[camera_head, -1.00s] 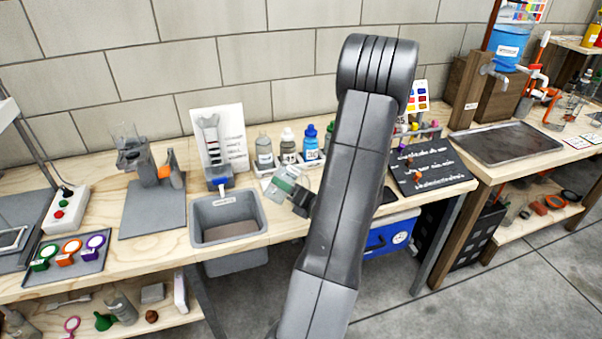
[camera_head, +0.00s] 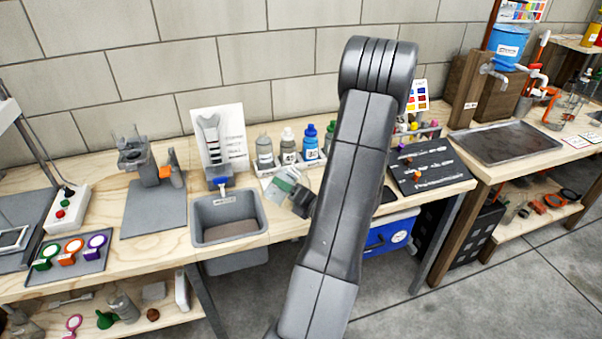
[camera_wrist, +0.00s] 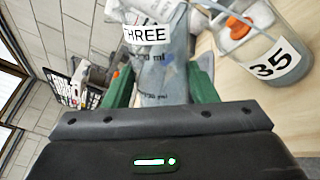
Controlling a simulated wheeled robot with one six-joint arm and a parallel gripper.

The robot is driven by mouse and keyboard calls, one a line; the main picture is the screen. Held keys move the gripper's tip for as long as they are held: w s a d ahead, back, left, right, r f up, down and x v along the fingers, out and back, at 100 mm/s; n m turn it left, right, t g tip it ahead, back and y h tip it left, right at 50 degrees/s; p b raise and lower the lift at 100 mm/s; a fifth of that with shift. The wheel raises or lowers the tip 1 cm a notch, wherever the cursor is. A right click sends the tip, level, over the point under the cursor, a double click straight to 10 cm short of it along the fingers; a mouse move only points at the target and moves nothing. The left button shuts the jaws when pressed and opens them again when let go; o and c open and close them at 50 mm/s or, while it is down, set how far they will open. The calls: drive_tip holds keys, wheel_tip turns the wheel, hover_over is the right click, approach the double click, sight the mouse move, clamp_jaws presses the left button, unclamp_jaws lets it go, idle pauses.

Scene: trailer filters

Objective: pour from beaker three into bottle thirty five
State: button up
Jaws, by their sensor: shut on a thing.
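Beaker three (camera_wrist: 150,72), clear with a black-on-white THREE label and volume marks, fills the middle of the wrist view. My gripper (camera_wrist: 161,88) is shut on it, with a green finger pad on each side. Bottle thirty five (camera_wrist: 258,66), clear with a white 35 label, is to the right of the beaker in the wrist view; its picture is strongly tilted. I cannot tell whether the beaker touches the bottle, or see the liquid level. In the head view my gripper (camera_head: 288,186) is over the bench, right of the grey basin; the beaker is hard to make out there.
A grey basin (camera_head: 198,222) is set in the bench. A row of labelled bottles (camera_head: 289,148) stands behind my gripper. A dark board (camera_head: 430,174) with a bottle rack behind lies right of my arm. A grey stand (camera_head: 145,165) is at left on a mat.

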sight(286, 175)
drive_tip(key=shift+r+m+p, duration=1.15)
drive_tip(key=shift+m+p, duration=0.45)
drive_tip(key=shift+p, duration=1)
idle(1.0)
drive_tip(key=shift+w+d+r+m+p, duration=0.2)
drive_tip(key=shift+r+m+p, duration=0.25)
drive_tip(key=shift+p, duration=0.65)
drive_tip(key=shift+w+d+r+m+p, duration=0.15)
drive_tip(key=shift+r+m+p, duration=0.1)
drive_tip(key=shift+m+p, duration=0.6)
idle(1.2)
drive_tip(key=shift+f, duration=0.1)
drive_tip(key=b, duration=0.1)
drive_tip(key=f+n+b, duration=0.2)
drive_tip(key=b, duration=0.1)
drive_tip(key=shift+s+a, duration=0.25)
drive_tip(key=shift+s+a+f+n+b, duration=0.15)
drive_tip(key=shift+f+n+b, duration=0.3)
drive_tip(key=shift+b, duration=0.5)
drive_tip(key=shift+f+n+b, duration=0.1)
drive_tip(key=shift+n+b, duration=0.45)
drive_tip(key=shift+b, duration=0.05)
drive_tip(key=shift+r, duration=0.25)
